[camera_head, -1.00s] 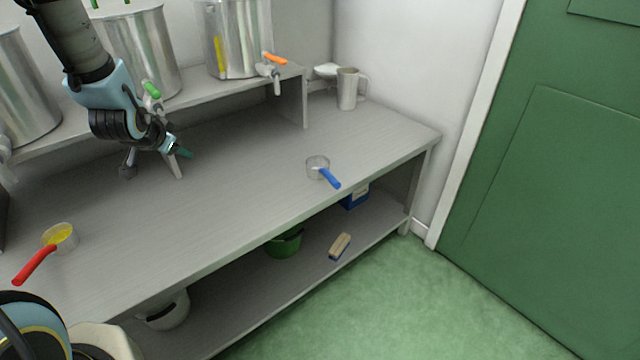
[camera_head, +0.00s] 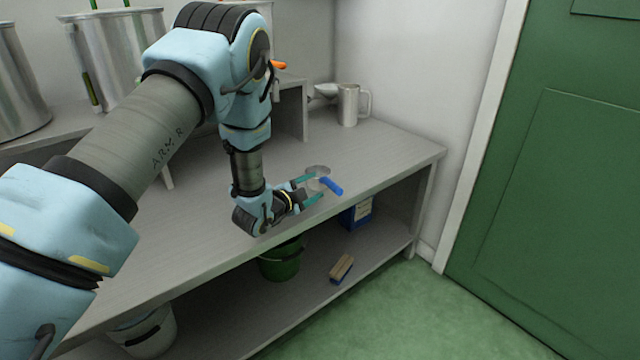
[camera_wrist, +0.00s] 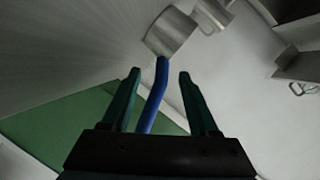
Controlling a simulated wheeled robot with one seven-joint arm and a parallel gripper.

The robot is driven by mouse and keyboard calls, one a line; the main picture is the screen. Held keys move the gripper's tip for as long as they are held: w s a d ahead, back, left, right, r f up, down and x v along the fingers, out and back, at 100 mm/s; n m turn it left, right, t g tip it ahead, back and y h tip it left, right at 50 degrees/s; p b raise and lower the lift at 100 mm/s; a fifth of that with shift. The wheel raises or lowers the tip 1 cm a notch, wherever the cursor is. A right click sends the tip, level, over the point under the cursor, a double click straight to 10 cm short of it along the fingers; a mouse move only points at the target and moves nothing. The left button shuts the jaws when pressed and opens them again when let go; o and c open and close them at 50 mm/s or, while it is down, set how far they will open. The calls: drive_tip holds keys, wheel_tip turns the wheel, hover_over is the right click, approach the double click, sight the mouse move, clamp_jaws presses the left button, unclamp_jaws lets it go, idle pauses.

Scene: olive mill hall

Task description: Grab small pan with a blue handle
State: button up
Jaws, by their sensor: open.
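The small pan (camera_head: 317,171) is a round metal cup with a blue handle (camera_head: 332,187). It sits on the grey bench top near the front edge, partly hidden behind a finger in the head view. My gripper (camera_head: 309,189) is open at the pan, with its teal fingers pointing toward it. In the wrist view the pan (camera_wrist: 171,33) is beyond the fingertips. Its blue handle (camera_wrist: 157,90) runs back between the two open fingers (camera_wrist: 158,75), closer to the left one. The fingers are not closed on it.
A metal jug (camera_head: 348,105) and a white funnel-like item (camera_head: 326,90) stand at the back right. Large steel tanks (camera_head: 104,60) stand on the raised shelf. A green bucket (camera_head: 279,261), a brush (camera_head: 341,267) and a blue box (camera_head: 357,213) are below the bench top.

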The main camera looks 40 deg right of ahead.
sight(321, 181)
drive_tip(key=shift+r+p+x, duration=0.15)
drive_tip(key=shift+p+x, duration=0.1)
drive_tip(key=shift+x, duration=1.1)
drive_tip(key=shift+r+p+x, duration=0.15)
drive_tip(key=shift+p+x, duration=0.1)
drive_tip(key=shift+x, duration=1.15)
drive_tip(key=shift+s+d, duration=0.1)
drive_tip(key=shift+s, duration=0.1)
drive_tip(key=shift+c, duration=0.3)
clamp_jaws()
